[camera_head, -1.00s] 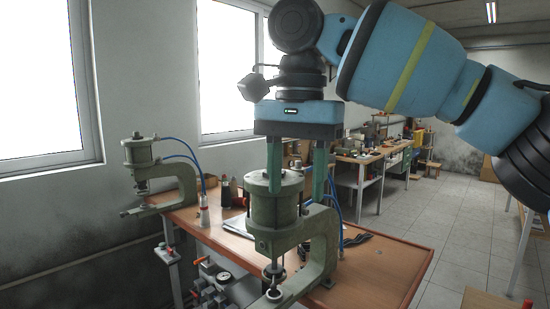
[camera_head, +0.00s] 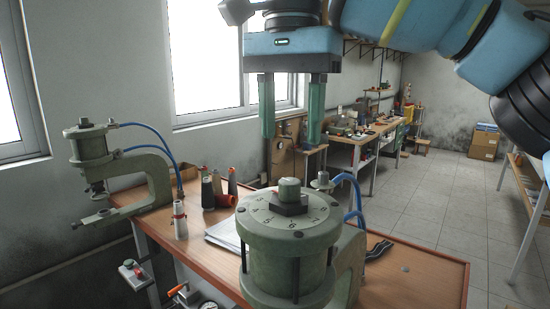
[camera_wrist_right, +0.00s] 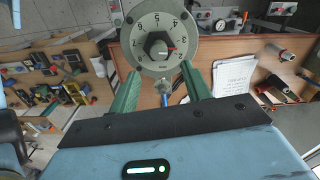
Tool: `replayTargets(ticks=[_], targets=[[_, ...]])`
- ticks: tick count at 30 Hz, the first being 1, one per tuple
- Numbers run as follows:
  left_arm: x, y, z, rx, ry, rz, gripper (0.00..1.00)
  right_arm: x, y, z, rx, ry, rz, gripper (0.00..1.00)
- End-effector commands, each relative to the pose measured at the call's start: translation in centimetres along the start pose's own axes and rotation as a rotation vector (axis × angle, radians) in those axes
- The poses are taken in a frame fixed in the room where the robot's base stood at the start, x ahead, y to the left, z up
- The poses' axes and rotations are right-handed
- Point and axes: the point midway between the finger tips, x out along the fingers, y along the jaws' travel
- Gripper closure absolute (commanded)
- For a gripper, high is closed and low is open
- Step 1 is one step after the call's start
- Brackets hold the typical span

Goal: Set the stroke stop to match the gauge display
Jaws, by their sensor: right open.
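The near press cylinder (camera_head: 290,255) is green-grey with a numbered dial (camera_head: 262,216) on top. The stroke stop, a dark hex nut with a round knob (camera_head: 289,190), stands at its centre. In the right wrist view the hex stop (camera_wrist_right: 157,45) has a red mark pointing right on the numbered dial (camera_wrist_right: 143,25). My right gripper (camera_head: 291,138) is open, empty and pointing down, above the dial's height and apart from the stop. In the wrist view its fingers (camera_wrist_right: 160,72) lie below the dial. A gauge (camera_head: 208,305) is cut off at the bottom edge; its reading is unclear.
A second press (camera_head: 88,150) stands at the left. Blue hoses (camera_head: 350,185) rise beside the near cylinder.

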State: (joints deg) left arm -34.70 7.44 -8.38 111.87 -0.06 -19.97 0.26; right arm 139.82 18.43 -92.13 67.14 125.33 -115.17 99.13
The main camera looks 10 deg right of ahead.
Motion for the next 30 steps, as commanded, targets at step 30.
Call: replayTargets(ticks=[30], targets=[[-0.2,0.3,0.6,-0.005,-0.013,0.003,1.00,7.4,0.1,0.0,-0.002,0.001,0.000,0.52]])
